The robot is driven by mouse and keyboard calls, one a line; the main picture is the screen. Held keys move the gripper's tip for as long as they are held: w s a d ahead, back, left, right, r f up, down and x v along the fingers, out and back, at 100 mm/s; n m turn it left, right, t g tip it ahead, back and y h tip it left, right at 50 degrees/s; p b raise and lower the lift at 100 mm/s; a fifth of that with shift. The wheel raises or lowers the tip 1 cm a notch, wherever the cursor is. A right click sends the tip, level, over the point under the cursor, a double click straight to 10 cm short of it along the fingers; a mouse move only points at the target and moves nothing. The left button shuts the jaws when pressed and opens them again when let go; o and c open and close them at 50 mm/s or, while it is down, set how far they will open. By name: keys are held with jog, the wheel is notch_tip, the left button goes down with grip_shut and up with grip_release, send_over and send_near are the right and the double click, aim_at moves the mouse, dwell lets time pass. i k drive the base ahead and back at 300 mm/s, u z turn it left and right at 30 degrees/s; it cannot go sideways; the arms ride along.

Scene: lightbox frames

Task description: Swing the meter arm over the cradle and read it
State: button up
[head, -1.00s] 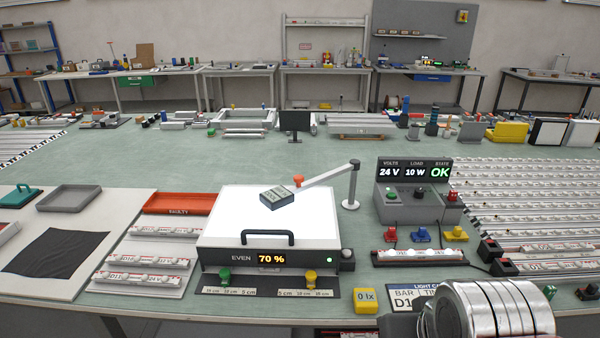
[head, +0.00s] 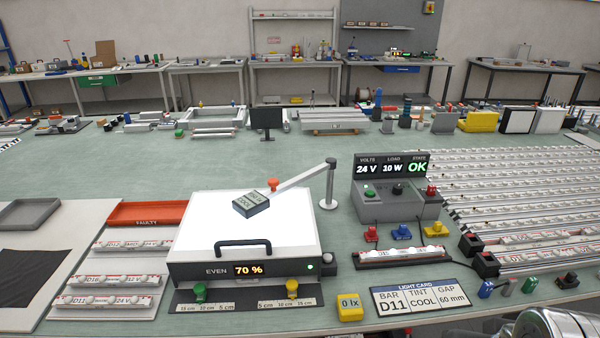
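The meter arm (head: 303,178) is a pale bar reaching left from an upright post (head: 328,187). It carries an orange knob (head: 272,184) and a dark box-shaped head (head: 250,204) with a small label. The head is over the bright white panel of the lightbox (head: 290,235), whose front shows EVEN and 70 %. A light bar (head: 405,254) lies in a dark holder, probably the cradle, right of the lightbox and away from the meter head. My gripper is not in view; only a silver part of my arm shows at bottom right.
A control box (head: 385,205) behind the holder reads 24 V, 10 W, OK. A light card (head: 420,298) reads D11, COOL, 60 mm. Rows of light bars (head: 520,190) fill the right. An orange FAULTY tray (head: 147,214) is at left.

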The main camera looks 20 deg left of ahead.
aim_at(250, 204)
jog(key=z, duration=1.3)
jog(key=k, duration=0.75)
jog(key=u, duration=2.05)
jog(key=i, duration=0.15)
jog(key=z, duration=0.15)
